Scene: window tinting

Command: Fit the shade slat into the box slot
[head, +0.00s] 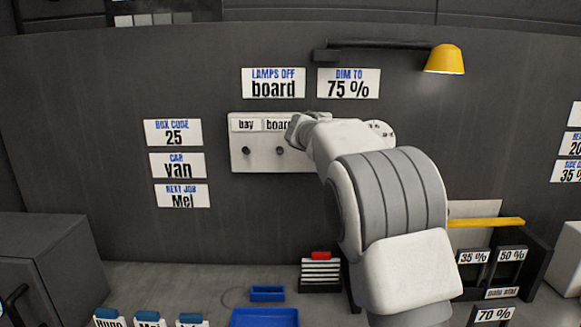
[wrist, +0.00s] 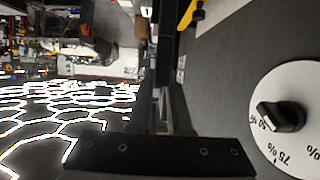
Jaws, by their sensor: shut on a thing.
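My gripper (wrist: 165,112) shows in the wrist view as dark parts above a dark plate with screws. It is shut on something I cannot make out. In the head view my arm reaches up to the wall by the switch panel and hides the gripper and what it holds. I cannot single out the shade slat. A low black stand with white stripes and a red top (head: 320,272) sits on the bench, and I cannot tell whether it has the box slot. A white dial (wrist: 290,118) with a black knob, marked 50 % and 75 %, is right of the gripper in the wrist view.
The switch panel (head: 248,160) has labels bay and board. Signs read DIM TO 75 % (head: 348,83) and BOX CODE 25 (head: 173,132). A yellow lamp (head: 445,60) juts from the wall. Blue trays (head: 264,317) sit in front. A yellow bar (head: 487,222) lies above dark holders labelled 35 % and 50 %.

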